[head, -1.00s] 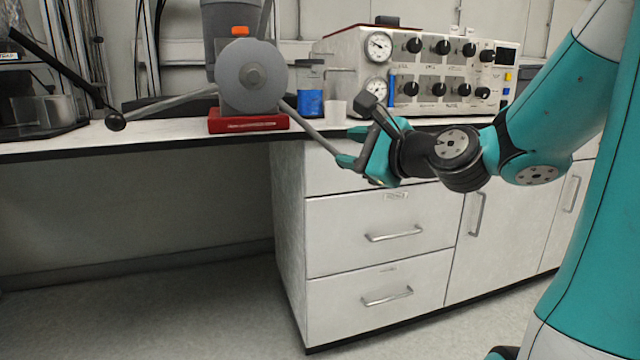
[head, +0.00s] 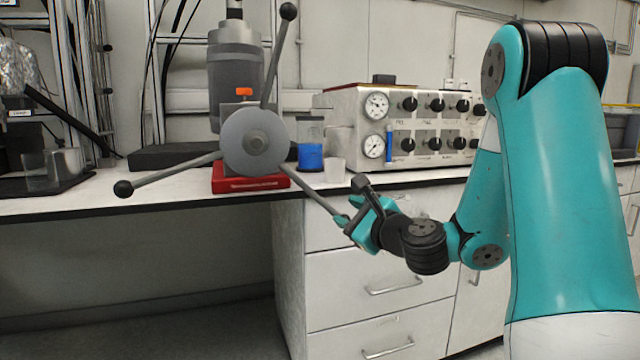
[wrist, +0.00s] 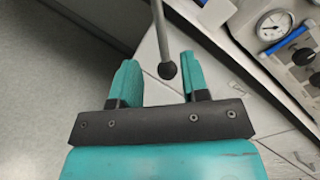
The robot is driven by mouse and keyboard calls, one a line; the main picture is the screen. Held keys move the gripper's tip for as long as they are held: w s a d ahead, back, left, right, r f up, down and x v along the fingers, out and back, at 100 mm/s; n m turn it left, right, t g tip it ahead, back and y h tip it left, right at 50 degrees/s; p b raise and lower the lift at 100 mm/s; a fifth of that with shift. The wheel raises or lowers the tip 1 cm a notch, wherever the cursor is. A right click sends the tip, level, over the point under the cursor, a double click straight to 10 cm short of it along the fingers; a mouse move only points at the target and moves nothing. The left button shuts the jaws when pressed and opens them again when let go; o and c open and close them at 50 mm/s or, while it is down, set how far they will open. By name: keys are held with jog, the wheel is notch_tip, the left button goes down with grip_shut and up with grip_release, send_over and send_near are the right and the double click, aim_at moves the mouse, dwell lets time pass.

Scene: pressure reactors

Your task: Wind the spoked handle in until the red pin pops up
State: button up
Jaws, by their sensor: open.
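The spoked handle has a round grey hub (head: 253,142) and three long rods. One rod points up with a black ball (head: 288,11), one left with a black ball (head: 123,189), one down right to my gripper (head: 347,222). In the wrist view my gripper (wrist: 159,62) is open, its teal fingers on either side of that rod's end ball (wrist: 167,70). The ball sits between the fingers, nearer the right one; contact cannot be told. An orange block (head: 244,92) sits above the hub. I cannot make out a separate red pin.
The handle's grey machine stands on a red base (head: 250,180) at the counter's front. A blue-filled container (head: 310,158), a white cup (head: 334,168) and a control box with gauges (head: 400,120) stand to its right. Drawers (head: 380,270) lie below. Floor at left is clear.

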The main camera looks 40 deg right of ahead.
aim_at(322, 201)
jog(key=w+p, duration=0.5)
jog(key=w, duration=0.5)
jog(key=shift+r, duration=0.1)
jog(key=shift+w+d+p, duration=0.1)
jog(key=shift+w+p, duration=0.2)
jog(key=shift+w, duration=0.25)
grip_shut()
jog(key=a+f+m+b, duration=0.1)
jog(key=a, duration=0.1)
jog(key=w+a+f+m+b, duration=0.1)
jog(key=a+f+m, duration=0.1)
jog(key=shift+f+t, duration=0.25)
jog(key=shift+t, duration=0.15)
